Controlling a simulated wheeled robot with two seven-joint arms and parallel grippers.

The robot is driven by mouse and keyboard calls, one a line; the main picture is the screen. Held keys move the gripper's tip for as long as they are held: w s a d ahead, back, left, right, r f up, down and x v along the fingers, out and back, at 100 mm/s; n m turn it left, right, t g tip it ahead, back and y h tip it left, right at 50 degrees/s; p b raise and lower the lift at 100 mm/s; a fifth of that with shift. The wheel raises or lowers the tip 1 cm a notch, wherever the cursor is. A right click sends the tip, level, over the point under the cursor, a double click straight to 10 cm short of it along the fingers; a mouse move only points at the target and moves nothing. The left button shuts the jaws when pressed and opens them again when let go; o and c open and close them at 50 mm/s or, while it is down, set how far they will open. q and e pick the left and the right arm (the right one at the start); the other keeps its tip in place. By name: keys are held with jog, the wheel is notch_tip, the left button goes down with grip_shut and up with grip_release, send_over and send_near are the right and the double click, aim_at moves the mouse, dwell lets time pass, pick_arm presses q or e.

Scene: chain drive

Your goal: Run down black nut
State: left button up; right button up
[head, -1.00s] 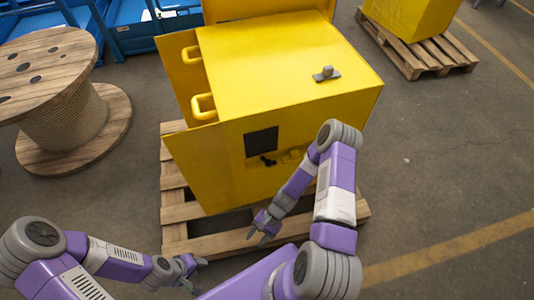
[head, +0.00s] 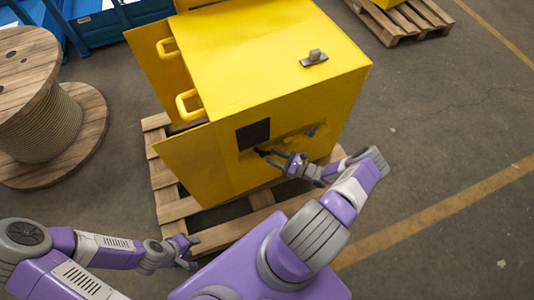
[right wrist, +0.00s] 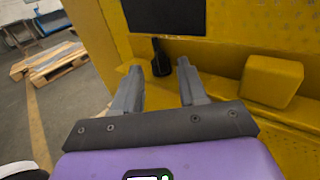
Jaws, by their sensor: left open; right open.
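A small black part (head: 262,151), likely the black nut, sits on the front of the yellow cabinet (head: 230,165), just below a dark square panel. In the right wrist view this black part (right wrist: 160,58) shows beyond and between my fingertips, narrow at the top and wider below. My right gripper (head: 281,158) is open, its fingers pointing at the cabinet front close to the black part; contact cannot be told. In the right wrist view a dark bit beside the right fingertip is unclear. My left gripper (head: 192,251) is open and empty, low by the pallet's front edge.
The dark square panel (head: 253,134) is above the black part. A yellow block (right wrist: 271,81) juts out to the right of my right fingers. The cabinet stands on a wooden pallet (head: 170,208). A cable spool (head: 40,130) stands at left. Floor on the right is clear.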

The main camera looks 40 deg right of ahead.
aim_at(267, 155)
jog(key=shift+x, duration=1.7)
jog(key=shift+c, duration=0.2)
grip_shut()
jog(key=shift+a, duration=0.1)
